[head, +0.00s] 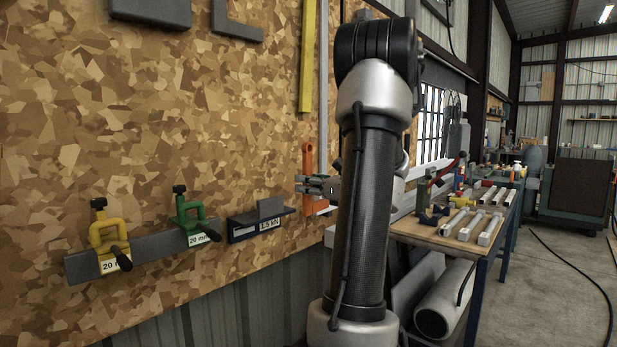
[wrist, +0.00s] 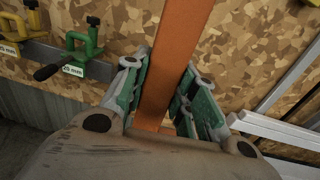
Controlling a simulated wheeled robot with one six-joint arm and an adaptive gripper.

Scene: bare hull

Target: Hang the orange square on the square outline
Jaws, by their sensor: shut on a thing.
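The orange square (head: 308,162) is upright in my gripper (head: 318,187), close to the chipboard wall, in the head view. A short foot shows at its lower end. In the wrist view the orange square (wrist: 181,40) runs as a flat bar between the two green-padded fingers of my gripper (wrist: 165,80), which are shut on it. My arm hides part of the wall and gripper in the head view. A dark grey L-shape (head: 236,31) is on the wall at the top; I cannot tell whether it is the square outline.
A dark rail (head: 150,250) on the wall carries a yellow clamp (head: 107,235) and a green clamp (head: 192,217). A small dark shelf (head: 262,222) is left of my gripper. A yellow strip (head: 307,55) hangs above. A workbench (head: 430,236) with tools stands at right.

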